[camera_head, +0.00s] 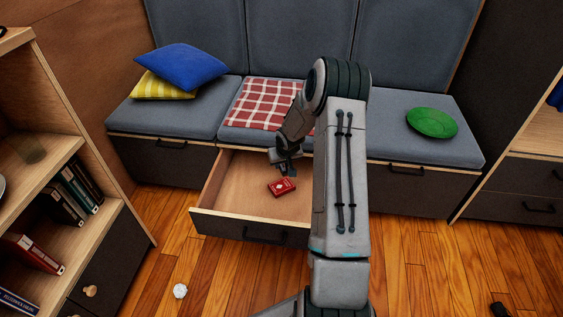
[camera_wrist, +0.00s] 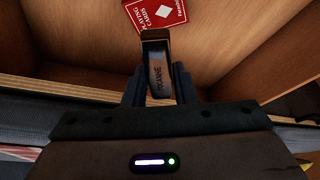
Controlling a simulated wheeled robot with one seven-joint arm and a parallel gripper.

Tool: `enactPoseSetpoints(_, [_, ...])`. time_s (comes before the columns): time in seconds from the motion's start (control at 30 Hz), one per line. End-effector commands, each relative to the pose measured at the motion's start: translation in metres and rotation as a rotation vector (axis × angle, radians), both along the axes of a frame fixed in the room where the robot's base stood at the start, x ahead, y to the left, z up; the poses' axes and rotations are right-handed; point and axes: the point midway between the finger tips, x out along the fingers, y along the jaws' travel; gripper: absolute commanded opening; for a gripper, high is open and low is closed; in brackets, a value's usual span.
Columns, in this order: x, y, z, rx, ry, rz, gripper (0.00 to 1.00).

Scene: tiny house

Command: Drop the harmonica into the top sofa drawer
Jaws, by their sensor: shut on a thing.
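The harmonica (camera_wrist: 157,68) is a small dark bar with lettering, held upright between the fingers of my gripper (camera_wrist: 159,88) in the wrist view. In the head view my gripper (camera_head: 284,156) is above the open sofa drawer (camera_head: 238,178), over its back part. The drawer is pulled out under the middle seat and has a bare wooden inside. A red pack of playing cards (camera_head: 282,187) lies in it and also shows in the wrist view (camera_wrist: 158,14), just beyond the harmonica. My arm hides the drawer's right part.
A bookshelf (camera_head: 125,195) stands at left. A small white object (camera_head: 180,291) lies on the floor.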

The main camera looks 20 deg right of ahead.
Motion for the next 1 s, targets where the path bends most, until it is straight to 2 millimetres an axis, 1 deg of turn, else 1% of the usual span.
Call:
enactPoseSetpoints(0.17, [0.000,0.000,0.001,0.000,-0.001,0.000,0.02])
enactPoseSetpoints(0.2, [0.000,0.000,0.001,0.000,-0.001,0.000,0.27])
enactPoseSetpoints(0.27, [0.000,0.000,0.001,0.000,-0.001,0.000,0.44])
enactPoseSetpoints(0.3, [0.000,0.000,0.001,0.000,-0.001,0.000,0.50])
enactPoseSetpoints(0.57, [0.000,0.000,0.001,0.000,-0.001,0.000,0.50])
enactPoseSetpoints(0.67, [-0.002,0.000,0.008,-0.001,-0.002,0.000,0.50])
enactPoseSetpoints(0.77, [-0.007,0.001,0.022,-0.001,-0.002,0.000,0.50])
enactPoseSetpoints(1.0, [-0.026,0.004,0.074,-0.001,-0.003,0.000,0.50])
